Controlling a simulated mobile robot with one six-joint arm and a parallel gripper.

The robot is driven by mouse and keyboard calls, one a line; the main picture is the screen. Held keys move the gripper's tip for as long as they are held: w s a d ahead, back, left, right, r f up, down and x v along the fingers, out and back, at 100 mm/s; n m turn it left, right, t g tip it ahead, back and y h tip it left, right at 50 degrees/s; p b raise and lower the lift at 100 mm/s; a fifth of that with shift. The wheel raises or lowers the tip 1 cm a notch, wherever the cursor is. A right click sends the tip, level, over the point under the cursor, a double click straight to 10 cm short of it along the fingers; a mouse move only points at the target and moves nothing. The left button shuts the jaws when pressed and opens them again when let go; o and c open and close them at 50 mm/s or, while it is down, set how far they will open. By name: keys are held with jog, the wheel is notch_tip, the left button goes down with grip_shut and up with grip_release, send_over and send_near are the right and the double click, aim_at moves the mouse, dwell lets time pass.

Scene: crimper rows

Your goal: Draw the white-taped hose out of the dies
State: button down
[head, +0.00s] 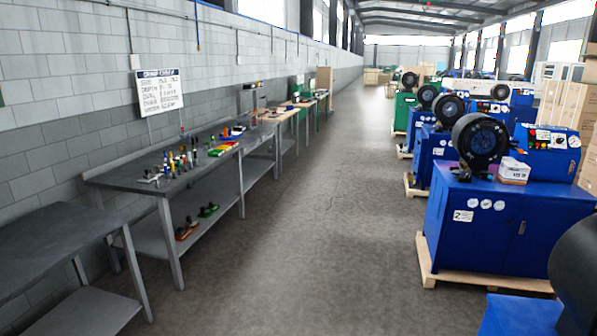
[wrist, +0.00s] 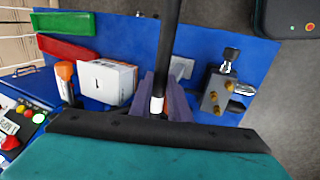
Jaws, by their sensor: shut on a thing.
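In the wrist view a black hose (wrist: 168,45) runs from the top edge down to my gripper (wrist: 161,88). A white tape band (wrist: 157,105) is wrapped around it near its lower visible end. My gripper's two grey-purple fingers stand on either side of the hose and are shut on it, close to the tape. The hose's far end is out of frame at the top. The dies cannot be made out in the wrist view. The head view shows neither my gripper nor the taped hose; a dark crimper head (head: 578,268) is cut off at its right edge.
In the wrist view, a blue surface (wrist: 120,28) carries a green tray (wrist: 62,22), a red tray (wrist: 67,48), a white box (wrist: 105,82), an orange-topped tool (wrist: 65,75) and a metal block with brass fittings (wrist: 216,92). In the head view, the middle aisle (head: 320,220) is clear.

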jog(key=shift+r+p, duration=0.5)
jog(key=shift+r, duration=0.05)
dwell(0.6)
jog(key=shift+s, duration=0.1)
dwell(0.4)
jog(key=shift+s+a+p, duration=0.3)
jog(key=shift+s, duration=0.75)
jog(key=shift+s+a+p, duration=0.25)
jog(key=shift+s+p, duration=0.05)
jog(key=shift+s, duration=0.7)
jog(key=shift+s+a+p, duration=0.3)
jog(key=shift+s, duration=0.75)
jog(key=shift+r, duration=0.1)
jog(key=shift+r+p, duration=0.7)
jog(key=shift+r, duration=2.7)
